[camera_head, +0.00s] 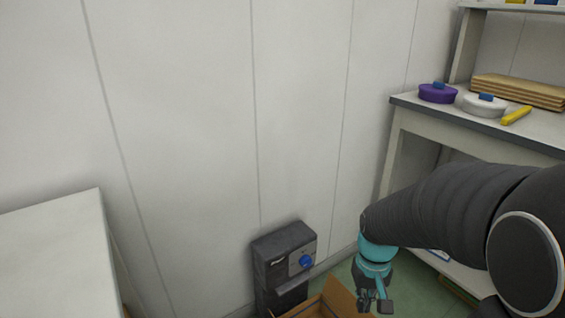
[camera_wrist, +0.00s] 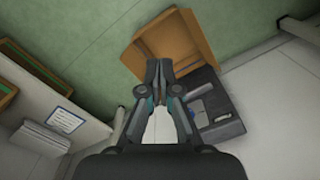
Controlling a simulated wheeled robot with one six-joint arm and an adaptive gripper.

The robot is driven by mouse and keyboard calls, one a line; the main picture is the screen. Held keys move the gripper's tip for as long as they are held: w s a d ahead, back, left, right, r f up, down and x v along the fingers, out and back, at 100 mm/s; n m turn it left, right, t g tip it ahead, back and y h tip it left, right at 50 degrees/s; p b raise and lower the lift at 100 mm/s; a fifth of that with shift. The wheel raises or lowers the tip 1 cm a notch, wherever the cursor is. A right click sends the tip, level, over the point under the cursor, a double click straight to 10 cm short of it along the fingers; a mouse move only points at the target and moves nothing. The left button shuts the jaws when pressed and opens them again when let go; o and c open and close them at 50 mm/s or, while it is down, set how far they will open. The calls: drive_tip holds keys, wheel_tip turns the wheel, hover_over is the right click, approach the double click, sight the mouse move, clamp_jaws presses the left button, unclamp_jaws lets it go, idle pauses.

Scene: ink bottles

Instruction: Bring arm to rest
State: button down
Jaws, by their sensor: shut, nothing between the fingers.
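My gripper (camera_head: 374,300) hangs at the end of my dark arm in the lower right of the head view. It points down, beside and above an open cardboard box (camera_head: 338,298). In the wrist view my gripper (camera_wrist: 159,66) has its fingertips together, with nothing between them. The cardboard box (camera_wrist: 185,40) shows past the fingertips there, on the green floor (camera_wrist: 75,30). No ink bottle can be made out for certain in either view.
A dark machine with a blue knob (camera_head: 285,262) stands against the wall beside the box. A workbench (camera_head: 480,125) at the right holds a purple round container (camera_head: 438,94), a white one (camera_head: 484,106) and wooden boards (camera_head: 520,90). A white surface (camera_head: 55,260) is at the left.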

drive_tip(key=s+a+r+t, duration=0.2)
drive_tip(key=s+r+t, duration=0.4)
drive_tip(key=s+r, duration=0.5)
drive_tip(key=shift+a+r, duration=0.15)
drive_tip(key=shift+r, duration=1.85)
